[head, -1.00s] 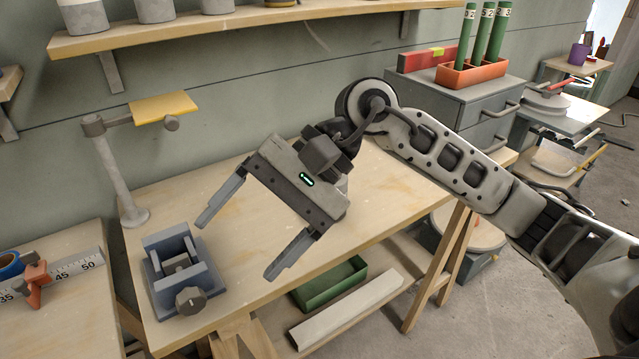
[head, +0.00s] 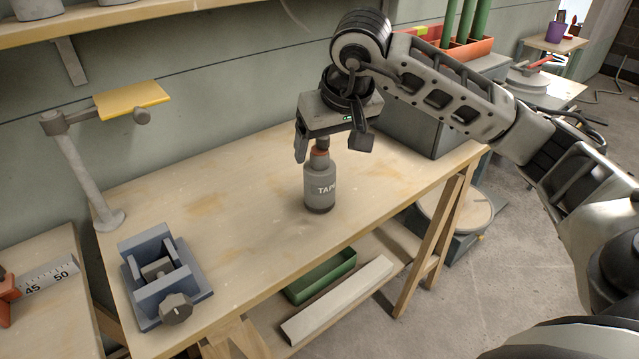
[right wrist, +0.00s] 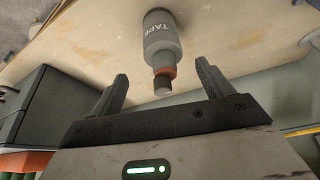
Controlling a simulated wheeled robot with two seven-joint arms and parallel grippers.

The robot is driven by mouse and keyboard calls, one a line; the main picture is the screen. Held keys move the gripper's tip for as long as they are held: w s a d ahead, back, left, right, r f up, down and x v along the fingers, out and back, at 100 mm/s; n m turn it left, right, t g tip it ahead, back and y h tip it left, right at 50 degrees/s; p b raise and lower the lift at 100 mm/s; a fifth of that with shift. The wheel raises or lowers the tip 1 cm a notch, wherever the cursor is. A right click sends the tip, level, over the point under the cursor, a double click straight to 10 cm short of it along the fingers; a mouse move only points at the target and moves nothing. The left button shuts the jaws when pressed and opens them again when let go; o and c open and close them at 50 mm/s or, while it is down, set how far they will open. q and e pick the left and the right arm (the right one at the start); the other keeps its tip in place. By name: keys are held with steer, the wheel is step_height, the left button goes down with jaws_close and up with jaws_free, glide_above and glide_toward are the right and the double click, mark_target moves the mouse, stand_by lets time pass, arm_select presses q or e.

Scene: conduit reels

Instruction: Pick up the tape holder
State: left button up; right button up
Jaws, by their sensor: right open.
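The tape holder (head: 319,188) is a grey bottle-shaped thing with "TAPE" lettering, an orange-red collar and a dark cap. It stands upright on the wooden workbench (head: 230,215). My right gripper (head: 331,152) is open and points down directly above it. In the right wrist view the tape holder (right wrist: 161,38) lies cap-first toward my right gripper (right wrist: 162,76), its cap between the two open fingers and apart from both. My left gripper is not in view.
A blue-grey vise-like fixture (head: 140,302) and a lamp-like stand with a yellow plate (head: 131,100) are on the bench's left. A grey drawer cabinet (head: 400,125) stands at the right end. A green tray (head: 322,277) lies below.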

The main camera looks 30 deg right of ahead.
mark_target(322, 152)
steer(key=x, duration=0.5)
steer(key=shift+w+a+f, duration=0.25)
steer(key=shift+w+f, duration=0.05)
steer(key=shift+r, duration=0.1)
steer(key=c, duration=1.5)
